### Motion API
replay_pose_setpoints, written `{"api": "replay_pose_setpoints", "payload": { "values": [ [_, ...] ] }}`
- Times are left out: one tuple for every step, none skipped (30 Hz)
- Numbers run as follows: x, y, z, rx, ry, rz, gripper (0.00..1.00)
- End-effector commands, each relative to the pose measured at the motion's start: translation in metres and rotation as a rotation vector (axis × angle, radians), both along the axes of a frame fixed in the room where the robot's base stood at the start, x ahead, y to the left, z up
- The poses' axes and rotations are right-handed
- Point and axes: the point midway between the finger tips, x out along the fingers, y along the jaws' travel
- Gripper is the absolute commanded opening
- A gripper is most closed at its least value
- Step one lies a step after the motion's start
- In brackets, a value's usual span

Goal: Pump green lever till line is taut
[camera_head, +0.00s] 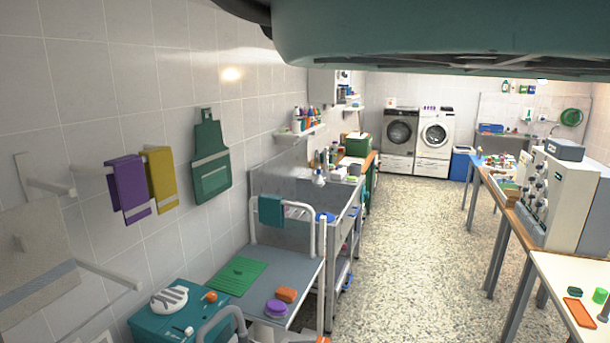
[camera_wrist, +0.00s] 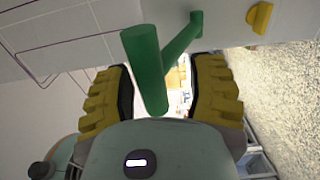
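The green lever (camera_wrist: 145,65) shows in the wrist view as a thick green cylindrical grip. A thinner green arm runs from its lower end up and right to a pale panel (camera_wrist: 225,25). My gripper (camera_wrist: 163,75) is open, with yellow ribbed pads on both sides of the grip's lower part. The grip appears between the pads or just beyond them; I cannot tell its depth, and I see no clear contact. The lever is not visible in the head view. I cannot clearly make out the line or whether it is taut.
A yellow knob (camera_wrist: 260,17) sits on the pale panel, right of the lever. A workbench (camera_head: 515,215) stands right. Speckled floor (camera_head: 420,240) is free between them.

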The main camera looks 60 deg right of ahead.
Motion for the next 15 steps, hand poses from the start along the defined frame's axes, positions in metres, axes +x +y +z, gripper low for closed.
{"api": "replay_pose_setpoints", "payload": {
  "values": [
    [-0.0020,0.0040,0.0114,0.000,0.000,0.004,0.55],
    [-0.0025,0.0056,0.0136,0.000,0.000,0.005,0.55],
    [-0.0027,0.0072,0.0157,0.000,0.001,0.004,0.55],
    [-0.0029,0.0081,0.0167,0.000,0.002,0.004,0.55],
    [-0.0031,0.0087,0.0174,0.000,0.002,0.004,0.55],
    [-0.0033,0.0094,0.0177,0.000,0.002,0.004,0.55],
    [-0.0033,0.0097,0.0176,0.000,0.002,0.004,0.55],
    [-0.0034,0.0099,0.0174,0.000,0.002,0.004,0.55],
    [-0.0034,0.0099,0.0170,0.000,0.001,0.004,0.55],
    [-0.0034,0.0099,0.0167,0.000,0.001,0.004,0.55],
    [-0.0034,0.0099,0.0165,0.000,0.001,0.004,0.55],
    [-0.0034,0.0099,0.0165,0.000,0.001,0.004,0.55],
    [-0.0034,0.0099,0.0166,0.000,0.001,0.004,0.55],
    [-0.0034,0.0098,0.0166,0.000,0.001,0.004,0.55],
    [-0.0032,0.0094,0.0166,0.000,0.001,0.004,0.55]
  ]
}}
